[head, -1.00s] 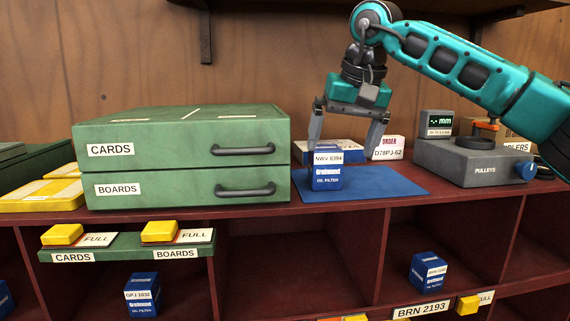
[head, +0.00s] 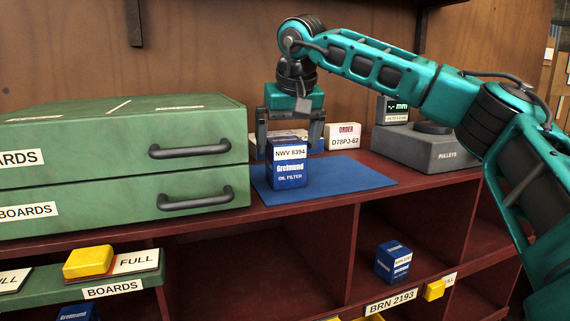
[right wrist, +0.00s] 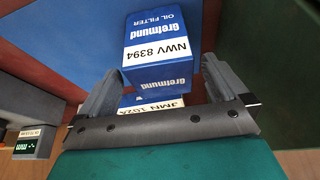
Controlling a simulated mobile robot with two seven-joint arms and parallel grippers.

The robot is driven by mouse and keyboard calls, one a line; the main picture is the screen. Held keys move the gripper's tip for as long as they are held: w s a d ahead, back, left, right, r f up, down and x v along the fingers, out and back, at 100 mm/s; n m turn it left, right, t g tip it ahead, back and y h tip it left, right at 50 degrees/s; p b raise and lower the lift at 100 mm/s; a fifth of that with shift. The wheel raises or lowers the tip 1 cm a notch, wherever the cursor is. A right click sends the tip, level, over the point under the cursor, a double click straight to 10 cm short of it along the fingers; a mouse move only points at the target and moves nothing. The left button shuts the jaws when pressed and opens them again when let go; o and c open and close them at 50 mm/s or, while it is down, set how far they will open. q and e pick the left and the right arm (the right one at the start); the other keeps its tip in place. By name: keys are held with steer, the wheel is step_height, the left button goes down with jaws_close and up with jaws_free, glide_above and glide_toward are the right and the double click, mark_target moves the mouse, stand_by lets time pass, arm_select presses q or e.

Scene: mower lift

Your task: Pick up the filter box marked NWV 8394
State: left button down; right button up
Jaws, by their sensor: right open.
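The blue filter box marked NWV 8394 (head: 287,173) stands upright on the blue mat (head: 352,179) on top of the shelf unit. My right gripper (head: 289,146) is open and points down at the box's upper part, with one finger to each side. In the right wrist view the box (right wrist: 162,68) shows its NWV 8394 label between the open fingertips (right wrist: 162,68), with small gaps at its sides. I cannot tell how far down the fingers reach. My left gripper is not in view.
A box labelled JMN 102A (right wrist: 152,102) and a white D78PJ-62 box (head: 344,137) stand behind. Green drawers (head: 120,165) are close on the left. A grey PULLEYS block (head: 425,148) stands right. Another blue box (head: 393,262) sits in a lower compartment.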

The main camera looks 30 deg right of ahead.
steer(key=x, duration=0.4)
steer(key=shift+w+f, duration=0.15)
steer(key=shift+f, duration=0.15)
steer(key=shift+w+f, duration=0.1)
steer(key=shift+f, duration=0.1)
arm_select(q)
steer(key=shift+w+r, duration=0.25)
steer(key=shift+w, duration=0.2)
arm_select(e)
steer(key=shift+c, duration=0.3)
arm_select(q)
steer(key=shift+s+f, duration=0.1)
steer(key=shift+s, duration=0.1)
arm_select(e)
steer(key=c, duration=1.2)
steer(key=shift+r, duration=0.15)
